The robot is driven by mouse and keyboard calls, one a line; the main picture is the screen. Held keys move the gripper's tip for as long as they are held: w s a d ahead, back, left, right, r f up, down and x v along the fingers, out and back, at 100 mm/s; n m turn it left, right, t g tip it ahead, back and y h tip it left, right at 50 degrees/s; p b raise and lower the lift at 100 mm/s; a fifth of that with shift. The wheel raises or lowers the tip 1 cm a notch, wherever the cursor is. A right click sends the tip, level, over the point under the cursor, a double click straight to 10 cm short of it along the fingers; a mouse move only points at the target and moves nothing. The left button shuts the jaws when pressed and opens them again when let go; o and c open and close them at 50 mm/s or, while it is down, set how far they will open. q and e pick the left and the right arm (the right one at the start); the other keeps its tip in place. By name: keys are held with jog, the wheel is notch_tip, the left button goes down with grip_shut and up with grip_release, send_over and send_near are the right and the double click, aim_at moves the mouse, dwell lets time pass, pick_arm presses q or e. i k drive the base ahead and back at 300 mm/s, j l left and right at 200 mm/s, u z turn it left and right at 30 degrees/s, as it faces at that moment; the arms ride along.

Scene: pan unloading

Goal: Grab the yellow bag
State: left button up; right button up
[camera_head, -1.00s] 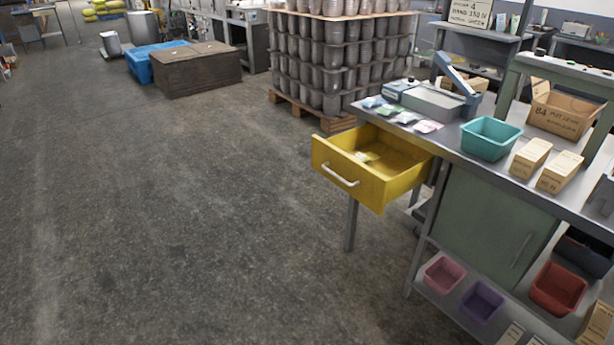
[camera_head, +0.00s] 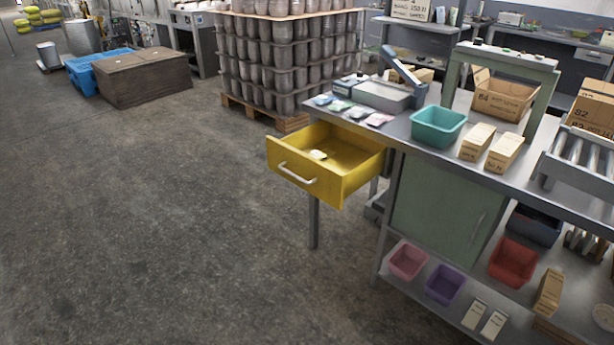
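A small pale yellowish bag (camera_head: 318,154) lies inside the open yellow drawer (camera_head: 292,184), toward its left side. It is small in view, so its details are hard to tell. The drawer is pulled out from the left end of the workbench and has a white handle on its front. Several small flat bags lie on the bench top above the drawer, among them a bluish one (camera_head: 324,99), a green one (camera_head: 340,105) and a pinkish one (camera_head: 379,119). Neither of my grippers is in view.
The bench top (camera_head: 418,152) carries a sealing device (camera_head: 382,95), a teal bin (camera_head: 438,127), small cartons (camera_head: 477,141) and a roller rack (camera_head: 582,165). Coloured bins stand on its lower shelf. A pallet of stacked jars (camera_head: 287,60) stands behind. The floor (camera_head: 150,220) at left is clear.

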aim_at(321, 154)
jog(key=i+l+z, duration=0.1)
jog(key=i, duration=0.8)
jog(key=i+l+z, duration=0.1)
jog(key=i+l, duration=0.15)
jog(key=i, duration=0.7)
